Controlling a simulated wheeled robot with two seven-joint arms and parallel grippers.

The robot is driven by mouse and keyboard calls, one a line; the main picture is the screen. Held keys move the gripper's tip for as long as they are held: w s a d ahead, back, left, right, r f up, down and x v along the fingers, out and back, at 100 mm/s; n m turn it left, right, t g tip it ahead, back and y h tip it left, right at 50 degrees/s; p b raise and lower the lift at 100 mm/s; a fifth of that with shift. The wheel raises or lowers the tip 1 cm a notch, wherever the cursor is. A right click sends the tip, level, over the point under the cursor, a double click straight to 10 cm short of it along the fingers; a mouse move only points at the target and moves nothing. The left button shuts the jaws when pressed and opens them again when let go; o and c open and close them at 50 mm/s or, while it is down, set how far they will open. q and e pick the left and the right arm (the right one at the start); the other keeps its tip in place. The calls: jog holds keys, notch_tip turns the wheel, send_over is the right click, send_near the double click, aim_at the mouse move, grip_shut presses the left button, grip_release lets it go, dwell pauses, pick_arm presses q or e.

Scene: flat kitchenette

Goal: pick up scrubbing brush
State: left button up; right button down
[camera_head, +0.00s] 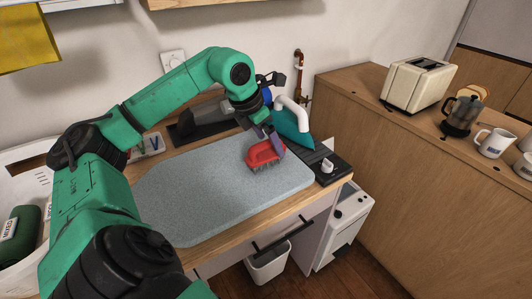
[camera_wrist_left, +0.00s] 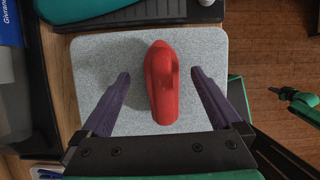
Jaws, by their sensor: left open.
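The scrubbing brush (camera_head: 265,154) is red with bristles underneath and sits on the grey speckled ironing-board-like pad (camera_head: 200,190) near its right end. In the left wrist view the brush (camera_wrist_left: 161,82) lies between the two purple fingers, with a gap on each side. My left gripper (camera_head: 268,140) is open and comes down over the brush from behind; in the wrist view (camera_wrist_left: 160,88) its fingers straddle the brush without visible contact. My right gripper is not seen in the head view. A green arm part shows at the right edge of the wrist view, without clear jaws.
A teal iron (camera_head: 290,125) stands behind the brush, and a black device (camera_head: 325,165) lies to its right. A white basket (camera_head: 25,165) is at the left.

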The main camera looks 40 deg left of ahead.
aim_at(273, 150)
pick_arm(q)
jog(key=p+x, duration=0.1)
jog(key=x, duration=0.3)
jog(key=shift+d, duration=0.1)
jog(key=shift+d+f, duration=0.1)
jog(key=shift+f, duration=0.05)
jog(key=shift+w, duration=0.1)
jog(key=shift+c, duration=1.2)
jog(key=c, duration=1.3)
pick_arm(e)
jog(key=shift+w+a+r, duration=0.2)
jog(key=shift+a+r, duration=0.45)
